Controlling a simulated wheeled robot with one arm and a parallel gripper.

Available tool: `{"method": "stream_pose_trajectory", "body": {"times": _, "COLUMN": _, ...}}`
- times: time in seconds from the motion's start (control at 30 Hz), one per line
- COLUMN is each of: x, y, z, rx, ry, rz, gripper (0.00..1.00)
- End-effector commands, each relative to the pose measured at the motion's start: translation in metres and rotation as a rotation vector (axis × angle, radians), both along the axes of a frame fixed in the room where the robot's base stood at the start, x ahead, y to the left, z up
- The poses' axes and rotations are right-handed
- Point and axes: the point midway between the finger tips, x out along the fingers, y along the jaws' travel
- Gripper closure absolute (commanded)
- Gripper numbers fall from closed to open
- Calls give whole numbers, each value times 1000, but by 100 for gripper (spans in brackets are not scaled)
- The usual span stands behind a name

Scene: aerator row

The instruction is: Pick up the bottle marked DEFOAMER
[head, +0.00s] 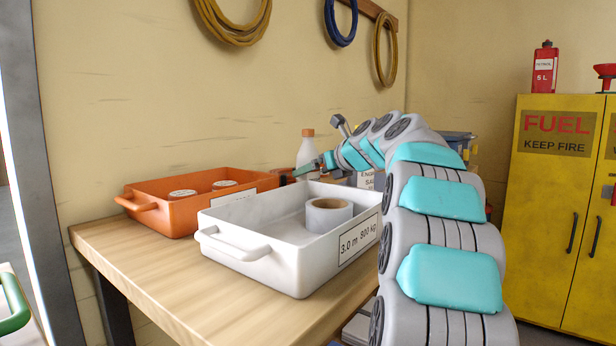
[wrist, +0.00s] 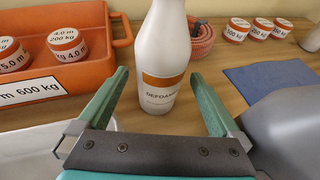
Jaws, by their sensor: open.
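The DEFOAMER bottle (wrist: 165,60) is white with an orange label and stands upright on the wooden bench. In the wrist view it is between and just ahead of the two green fingers of my gripper (wrist: 160,105), which are spread apart and do not touch it. Its top is cut off in that view. In the head view the bottle (head: 306,150), with its orange-brown cap, rises behind the white tray. My gripper (head: 305,170) is in front of it there, and its lower part is hidden.
An orange tray (head: 150,187) with labelled rolls is left of the bottle. A white tray (head: 255,270) holding a roll (head: 328,215) is in front. In the wrist view a coiled orange strap (wrist: 201,40), several small labelled rolls and a blue cloth (wrist: 262,85) lie behind and right.

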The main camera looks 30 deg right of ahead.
Motion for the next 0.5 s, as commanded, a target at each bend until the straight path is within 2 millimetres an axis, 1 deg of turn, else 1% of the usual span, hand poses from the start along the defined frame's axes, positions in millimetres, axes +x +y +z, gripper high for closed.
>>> {"method": "stream_pose_trajectory", "body": {"times": 0.17, "x": 7, "y": -1, "z": -3, "rx": 0, "ry": 1, "rz": 0, "gripper": 0}}
{"method": "stream_pose_trajectory", "body": {"times": 0.27, "x": 15, "y": 0, "z": -7, "rx": 1, "ry": 1, "rz": 0, "gripper": 0}}
{"method": "stream_pose_trajectory", "body": {"times": 0.5, "x": 48, "y": 0, "z": -21, "rx": 1, "ry": 2, "rz": 0, "gripper": 0}}
